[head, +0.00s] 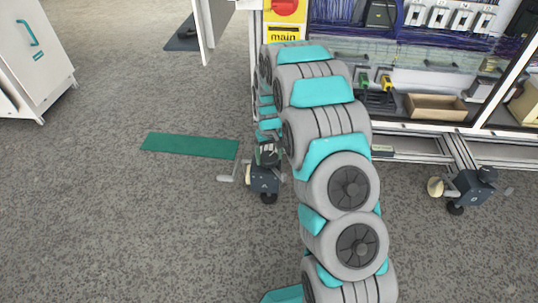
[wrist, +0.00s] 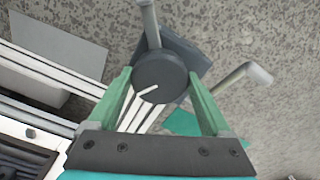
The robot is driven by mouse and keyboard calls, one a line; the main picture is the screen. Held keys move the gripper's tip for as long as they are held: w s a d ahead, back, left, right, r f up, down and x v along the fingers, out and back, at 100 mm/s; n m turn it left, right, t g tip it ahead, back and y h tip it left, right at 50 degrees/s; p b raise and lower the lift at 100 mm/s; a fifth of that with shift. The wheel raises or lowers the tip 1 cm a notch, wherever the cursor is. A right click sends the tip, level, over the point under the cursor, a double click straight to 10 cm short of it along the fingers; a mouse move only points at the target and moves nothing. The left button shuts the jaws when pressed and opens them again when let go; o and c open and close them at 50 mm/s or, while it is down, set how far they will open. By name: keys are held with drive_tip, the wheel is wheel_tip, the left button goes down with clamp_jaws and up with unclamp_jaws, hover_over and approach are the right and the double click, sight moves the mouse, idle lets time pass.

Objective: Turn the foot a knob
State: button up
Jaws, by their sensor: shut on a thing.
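The foot a knob (wrist: 160,78) is a dark round cap with a white pointer line, seen from above in the wrist view. It sits on a dark grey foot block with a metal rod on its far side and a bent lever (wrist: 240,84) to its right. My gripper (wrist: 160,74) has its two green fingers on either side of the knob, shut on it. In the head view my gripper (head: 267,150) is at the top of the left foot (head: 265,178), and the knob there is mostly hidden by the fingers.
A second similar foot (head: 472,188) stands at the right under the frame rail. A green mat (head: 190,145) lies on the open floor to the left. A cardboard box (head: 436,107) sits on the shelf. A red switch (head: 285,7) is above the "main" label.

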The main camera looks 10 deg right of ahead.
sight(269, 156)
drive_tip(key=shift+m, duration=1.1)
drive_tip(key=o, duration=1.2)
drive_tip(key=shift+c, duration=0.2)
drive_tip(key=shift+r, duration=0.1)
drive_tip(key=shift+r+p, duration=0.4)
drive_tip(key=shift+r, duration=3.4)
